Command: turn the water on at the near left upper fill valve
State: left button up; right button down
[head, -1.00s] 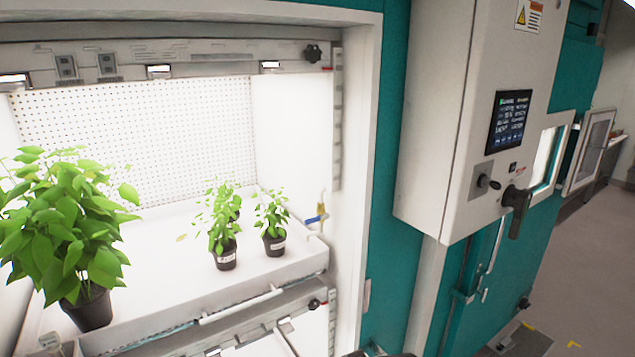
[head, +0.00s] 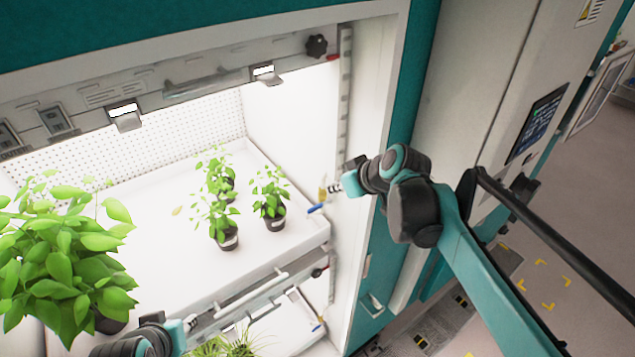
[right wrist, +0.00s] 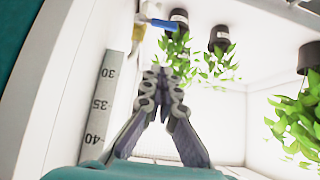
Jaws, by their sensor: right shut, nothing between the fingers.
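The upper fill valve has a blue lever (head: 315,209) and a yellowish body (head: 322,194). It stands at the right front corner of the upper white tray. My right gripper (head: 336,188) is just right of the valve. In the right wrist view my right gripper (right wrist: 160,74) is shut and empty, its fingers pointing up the picture. The blue lever (right wrist: 163,25) lies beyond the fingertips there, apart from them in the picture. Whether they touch anything I cannot tell. My left gripper (head: 188,322) is at the lower left, mostly hidden by its own wrist.
Small potted plants (head: 228,238) stand on the upper tray (head: 180,275), with a large leafy plant (head: 62,255) at left. A lower shelf holds grassy plants (head: 240,345). The chamber's right door frame (head: 372,190) and a scale strip (right wrist: 98,105) flank the valve closely.

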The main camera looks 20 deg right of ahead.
jog(key=p, duration=0.1)
send_over(320, 206)
jog(key=s+a, duration=0.1)
notch_tip(320, 206, down, 7)
pick_arm(q)
jog(key=shift+s+r, duration=0.25)
jog(key=shift+r, duration=0.6)
pick_arm(e)
jog(key=f, duration=0.3)
jog(key=shift+s+f, duration=0.35)
jog(key=shift+f, duration=0.05)
pick_arm(q)
jog(key=shift+f, duration=0.15)
pick_arm(e)
jog(key=shift+a+f, duration=0.1)
